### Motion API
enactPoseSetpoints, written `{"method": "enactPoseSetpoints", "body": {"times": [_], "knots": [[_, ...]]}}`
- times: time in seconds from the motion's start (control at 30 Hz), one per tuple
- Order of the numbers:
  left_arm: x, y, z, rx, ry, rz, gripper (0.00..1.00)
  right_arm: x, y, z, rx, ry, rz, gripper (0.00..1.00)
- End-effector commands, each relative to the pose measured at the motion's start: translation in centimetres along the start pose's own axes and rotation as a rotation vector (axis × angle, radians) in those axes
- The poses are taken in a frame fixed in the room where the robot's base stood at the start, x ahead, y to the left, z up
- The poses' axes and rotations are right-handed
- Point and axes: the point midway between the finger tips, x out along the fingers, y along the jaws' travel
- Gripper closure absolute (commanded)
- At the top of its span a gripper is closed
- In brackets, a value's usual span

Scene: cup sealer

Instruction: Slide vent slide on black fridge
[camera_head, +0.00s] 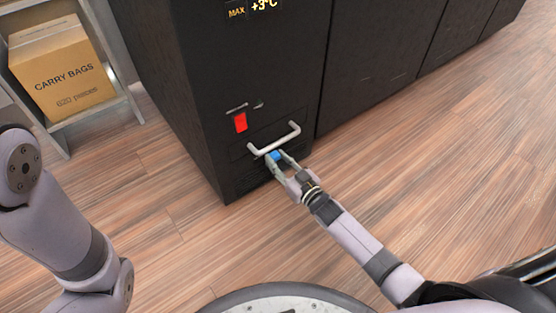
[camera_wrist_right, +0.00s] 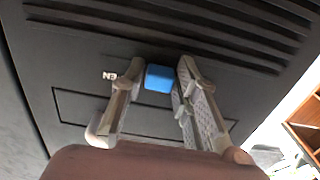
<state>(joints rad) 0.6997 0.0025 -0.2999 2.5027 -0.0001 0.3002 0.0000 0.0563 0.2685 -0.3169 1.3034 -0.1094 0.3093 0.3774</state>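The black fridge (camera_head: 205,70) stands at the top of the head view. The vent slide shows as a small blue knob (camera_head: 275,155) low on its front, just under a grey bar handle. The knob also shows in the right wrist view (camera_wrist_right: 158,78), below the dark vent slats (camera_wrist_right: 190,30). My right gripper (camera_head: 277,157) has one finger on each side of the knob. In the wrist view, narrow gaps seem to separate the fingers from it, so the gripper looks open around it. My left arm shows at the left edge; its gripper is out of view.
The bar handle (camera_head: 274,139) juts out right above my right fingertips. A red switch (camera_head: 240,122) is higher on the front. A shelf with a carry-bags box (camera_head: 62,75) stands at the left. The wooden floor (camera_head: 430,170) is clear at the right.

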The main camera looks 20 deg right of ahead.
Motion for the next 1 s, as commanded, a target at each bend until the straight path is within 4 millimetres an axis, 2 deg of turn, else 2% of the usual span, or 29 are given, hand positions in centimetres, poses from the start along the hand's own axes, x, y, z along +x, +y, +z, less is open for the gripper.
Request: {"method": "enactPoseSetpoints", "body": {"times": [0.2,0.57,0.67,1.0], "knots": [[0.0,0.0,0.1,-0.002,-0.002,-0.002,0.6,0.0,0.0,0.0,0.0,-0.001,0.0,0.57],[-0.1,-0.1,0.2,-0.002,-0.005,-0.006,0.6,-0.6,0.0,0.1,-0.001,-0.002,0.0,0.57],[0.0,-0.1,0.2,-0.002,-0.004,-0.005,0.6,-1.9,0.0,0.2,-0.001,-0.004,0.0,0.57],[0.0,0.0,0.1,-0.001,-0.002,-0.003,0.6,-8.8,0.0,0.2,0.0,-0.004,0.0,0.57]]}}
